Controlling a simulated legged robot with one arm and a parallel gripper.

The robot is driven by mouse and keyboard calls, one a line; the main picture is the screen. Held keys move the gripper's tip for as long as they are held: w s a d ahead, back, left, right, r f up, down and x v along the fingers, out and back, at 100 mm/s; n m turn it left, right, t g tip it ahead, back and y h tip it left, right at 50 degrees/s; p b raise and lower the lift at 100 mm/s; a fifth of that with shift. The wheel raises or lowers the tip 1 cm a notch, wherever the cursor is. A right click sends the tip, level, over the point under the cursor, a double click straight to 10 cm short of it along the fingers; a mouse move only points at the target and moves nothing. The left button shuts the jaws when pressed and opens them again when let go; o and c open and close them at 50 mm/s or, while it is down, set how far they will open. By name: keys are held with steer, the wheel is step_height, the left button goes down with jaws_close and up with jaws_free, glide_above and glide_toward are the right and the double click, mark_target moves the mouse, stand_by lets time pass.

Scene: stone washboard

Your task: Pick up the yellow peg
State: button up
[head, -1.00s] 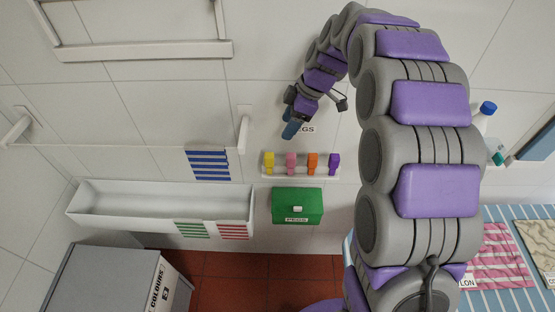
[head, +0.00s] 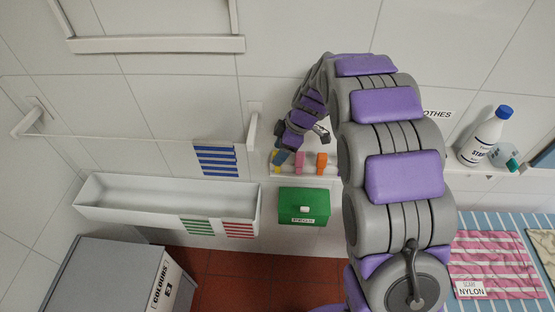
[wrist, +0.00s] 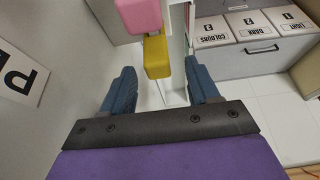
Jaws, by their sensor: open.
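The yellow peg (wrist: 157,58) shows in the wrist view between the two blue fingers of my gripper (wrist: 160,70), with a gap on each side. The fingers are open and hold nothing. In the head view my gripper (head: 282,157) is at the left end of the peg row and partly covers the yellow peg (head: 277,168). The pink peg (head: 299,162) stands just to its right; it also shows in the wrist view (wrist: 139,15), at the top beside the yellow one. I cannot tell the exact depth between fingertips and peg.
The orange peg (head: 321,162) is further right on the narrow white ledge. A green box (head: 304,207) is below it. A white trough (head: 165,203) with striped cloths and a hanging blue-striped cloth (head: 216,159) are to the left. A white bottle (head: 485,137) stands right.

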steer(key=x, duration=0.4)
steer(key=shift+w+a+f+b, duration=0.1)
steer(key=shift+f+b, duration=0.15)
steer(key=shift+b, duration=0.05)
steer(key=c, duration=1)
steer(key=shift+r, duration=0.1)
steer(key=shift+r, duration=0.4)
step_height(320, 180, up, 3)
steer(key=shift+p, duration=0.4)
steer(key=s+d, duration=0.2)
steer(key=s, duration=0.5)
steer(key=s+d+r, duration=0.1)
steer(key=s+d, duration=0.2)
steer(key=s, duration=0.5)
steer(key=shift+p, duration=0.3)
